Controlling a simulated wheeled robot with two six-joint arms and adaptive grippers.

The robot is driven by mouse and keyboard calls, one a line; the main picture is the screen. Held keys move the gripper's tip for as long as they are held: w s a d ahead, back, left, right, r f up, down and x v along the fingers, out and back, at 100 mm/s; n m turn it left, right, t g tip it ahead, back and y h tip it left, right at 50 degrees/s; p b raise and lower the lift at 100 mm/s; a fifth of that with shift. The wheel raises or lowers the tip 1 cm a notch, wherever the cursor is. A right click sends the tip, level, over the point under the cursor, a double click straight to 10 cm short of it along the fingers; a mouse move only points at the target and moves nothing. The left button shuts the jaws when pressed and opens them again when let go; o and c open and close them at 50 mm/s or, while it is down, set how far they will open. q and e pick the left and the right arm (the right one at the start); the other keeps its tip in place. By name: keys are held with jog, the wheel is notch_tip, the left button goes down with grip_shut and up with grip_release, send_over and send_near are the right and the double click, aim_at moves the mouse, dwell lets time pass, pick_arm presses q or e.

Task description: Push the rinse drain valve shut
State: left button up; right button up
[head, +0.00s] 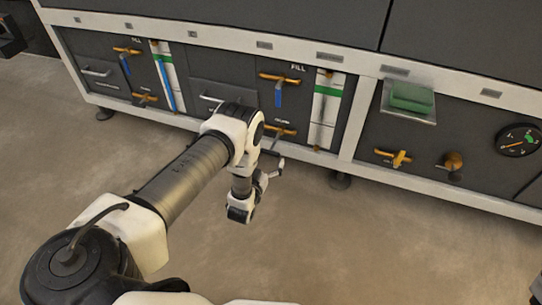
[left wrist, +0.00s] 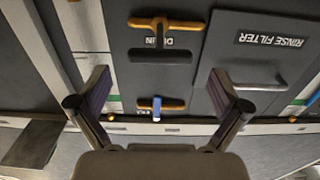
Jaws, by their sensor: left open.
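The rinse drain valve shows in the left wrist view, upside down, as an orange bar (left wrist: 172,24) and a dark crosswise handle (left wrist: 160,56) over a partly hidden DRAIN label. In the head view its orange part (head: 280,130) shows just beyond my left forearm, low on the panel. My left gripper (left wrist: 160,82) is open and empty, its fingers spread wide and facing the panel. The valve lies between the finger lines in the picture, with no contact visible. In the head view my left gripper (head: 262,188) hangs in front of the panel. My right gripper is not recognisable.
The fill valve with a blue handle (head: 278,95) sits above the drain valve. The RINSE FILTER drawer (left wrist: 262,62) is beside it. A gauge (head: 518,140) and a green-topped box (head: 410,98) are on the right. The floor in front is clear.

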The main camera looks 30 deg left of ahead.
aim_at(269, 153)
pick_arm(q)
jog(key=b+x, duration=0.1)
jog(key=x, duration=0.2)
jog(key=shift+f, duration=0.2)
jog(key=shift+w+a+r, duration=0.1)
jog(key=shift+w+r, duration=0.1)
jog(key=shift+w, duration=0.15)
jog(key=c, duration=1.7)
jog(key=shift+w+a+f, duration=0.1)
jog(key=shift+w, duration=0.35)
jog(key=b+x, duration=0.1)
jog(key=x, duration=0.4)
jog(key=shift+w, duration=0.15)
pick_arm(e)
jog(key=f, duration=0.1)
jog(key=w+f, duration=0.1)
jog(key=f, duration=0.1)
jog(key=shift+w+a+f, duration=0.1)
jog(key=shift+w+a, duration=0.05)
jog(key=shift+w, duration=0.15)
pick_arm(q)
jog(key=shift+r, duration=0.2)
